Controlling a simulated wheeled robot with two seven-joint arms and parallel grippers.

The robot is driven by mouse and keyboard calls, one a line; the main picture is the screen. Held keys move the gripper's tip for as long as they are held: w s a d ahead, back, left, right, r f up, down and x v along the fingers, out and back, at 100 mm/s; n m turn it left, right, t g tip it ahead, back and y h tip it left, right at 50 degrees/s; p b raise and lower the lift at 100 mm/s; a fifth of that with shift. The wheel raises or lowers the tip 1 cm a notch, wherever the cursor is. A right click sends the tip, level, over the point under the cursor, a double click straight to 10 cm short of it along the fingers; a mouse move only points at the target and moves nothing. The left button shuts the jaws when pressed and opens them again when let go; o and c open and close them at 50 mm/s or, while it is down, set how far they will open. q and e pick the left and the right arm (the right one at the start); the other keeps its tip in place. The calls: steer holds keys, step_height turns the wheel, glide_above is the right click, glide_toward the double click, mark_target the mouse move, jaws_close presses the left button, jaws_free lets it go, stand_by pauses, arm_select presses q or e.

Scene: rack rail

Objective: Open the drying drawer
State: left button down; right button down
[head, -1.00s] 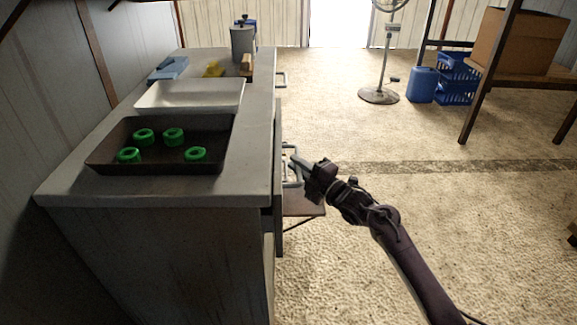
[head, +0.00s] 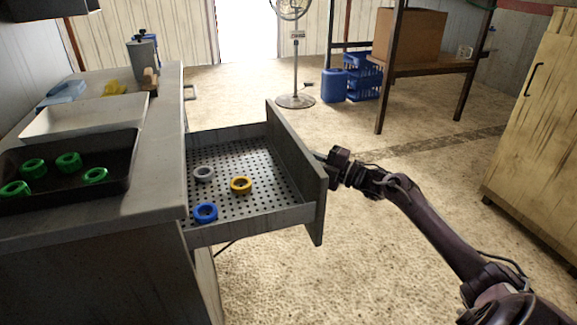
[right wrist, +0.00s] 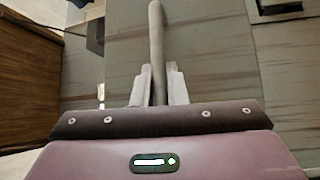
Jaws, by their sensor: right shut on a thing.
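The drying drawer (head: 283,208) stands well out from the right side of the grey counter in the head view. Its perforated floor holds a grey ring (head: 203,173), a yellow ring (head: 241,185) and a blue ring (head: 206,212). My right gripper (head: 328,157) is at the outer face of the drawer front. In the right wrist view its two fingers (right wrist: 157,88) are shut on the bar handle (right wrist: 156,45). In the head view the drawer front hides the handle. My left gripper is not in view.
The counter (head: 165,150) bears a dark tray (head: 60,200) with several green rings, a white tray (head: 85,118) and a grey canister (head: 143,58). A fan (head: 295,100), blue crates (head: 363,78) and a shelf with a cardboard box (head: 410,35) stand behind. A wooden cabinet (head: 535,130) is at right. Floor between is clear.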

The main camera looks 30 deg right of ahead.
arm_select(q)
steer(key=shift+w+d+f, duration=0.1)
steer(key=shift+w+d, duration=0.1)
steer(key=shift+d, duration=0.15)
arm_select(e)
steer(key=shift+s+d, duration=0.3)
steer(key=shift+d, duration=0.65)
steer(key=c, duration=1.5)
jaws_free()
steer(key=shift+o, duration=0.2)
